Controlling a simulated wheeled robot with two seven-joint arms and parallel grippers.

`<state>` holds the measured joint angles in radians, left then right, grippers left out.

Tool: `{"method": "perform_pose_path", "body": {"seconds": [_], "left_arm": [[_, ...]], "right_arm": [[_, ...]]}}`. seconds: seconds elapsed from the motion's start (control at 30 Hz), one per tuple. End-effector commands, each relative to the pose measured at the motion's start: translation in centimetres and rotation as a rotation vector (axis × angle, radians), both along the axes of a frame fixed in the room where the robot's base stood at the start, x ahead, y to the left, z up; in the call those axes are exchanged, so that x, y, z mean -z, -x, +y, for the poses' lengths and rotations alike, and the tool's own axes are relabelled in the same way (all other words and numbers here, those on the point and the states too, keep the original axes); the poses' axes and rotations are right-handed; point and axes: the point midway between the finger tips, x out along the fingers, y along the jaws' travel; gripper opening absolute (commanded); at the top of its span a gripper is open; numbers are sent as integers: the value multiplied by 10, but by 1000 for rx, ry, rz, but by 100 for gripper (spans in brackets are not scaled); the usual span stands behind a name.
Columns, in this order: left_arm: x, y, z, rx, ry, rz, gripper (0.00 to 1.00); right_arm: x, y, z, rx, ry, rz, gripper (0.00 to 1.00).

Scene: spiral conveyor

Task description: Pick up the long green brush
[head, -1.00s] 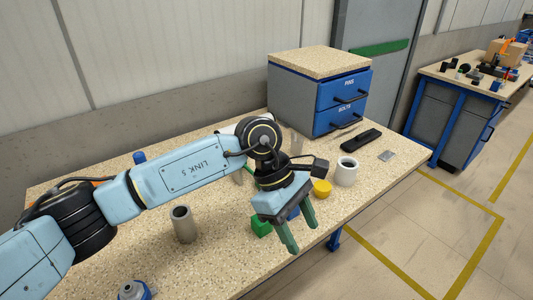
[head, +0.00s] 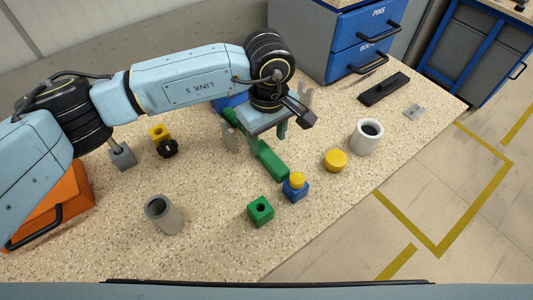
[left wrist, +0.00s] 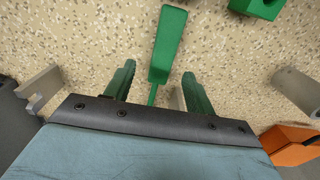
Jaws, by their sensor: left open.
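The long green brush (head: 270,160) lies on the speckled worktop, with its wide end toward the front and its narrower part under my left gripper. My left gripper (head: 258,127) is open above it, with green fingers pointing down. In the left wrist view the brush (left wrist: 166,42) runs between the two spread fingers of the left gripper (left wrist: 157,74), with a gap on each side. Its thin end goes out of sight behind the gripper's front edge. I cannot tell how high the fingertips are above the worktop. My right gripper is not in view.
A green block (head: 261,210), a blue block (head: 295,190) with a yellow top and a yellow cylinder (head: 336,160) stand near the brush. A grey tube (head: 163,215), white cup (head: 367,136) and orange box (head: 60,205) are further off. The front worktop is mostly clear.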

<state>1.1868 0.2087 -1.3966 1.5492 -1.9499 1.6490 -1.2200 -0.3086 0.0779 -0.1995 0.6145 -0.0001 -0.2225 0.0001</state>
Motion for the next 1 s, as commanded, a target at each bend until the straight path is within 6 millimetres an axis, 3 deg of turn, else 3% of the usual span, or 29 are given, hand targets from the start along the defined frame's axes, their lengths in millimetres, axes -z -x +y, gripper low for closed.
{"method": "perform_pose_path", "body": {"seconds": [0.17, 0.4, 0.7, 1.0], "left_arm": [[15, 2, 1, 1, 1, 3, 55], [49, 4, 3, 0, 1, 3, 55], [55, 3, 3, 0, 2, 0, 55], [54, 3, 2, 1, 1, 0, 18]], "right_arm": [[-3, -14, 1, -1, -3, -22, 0], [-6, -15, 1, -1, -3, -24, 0], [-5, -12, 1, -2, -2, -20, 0], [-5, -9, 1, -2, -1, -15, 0]]}}
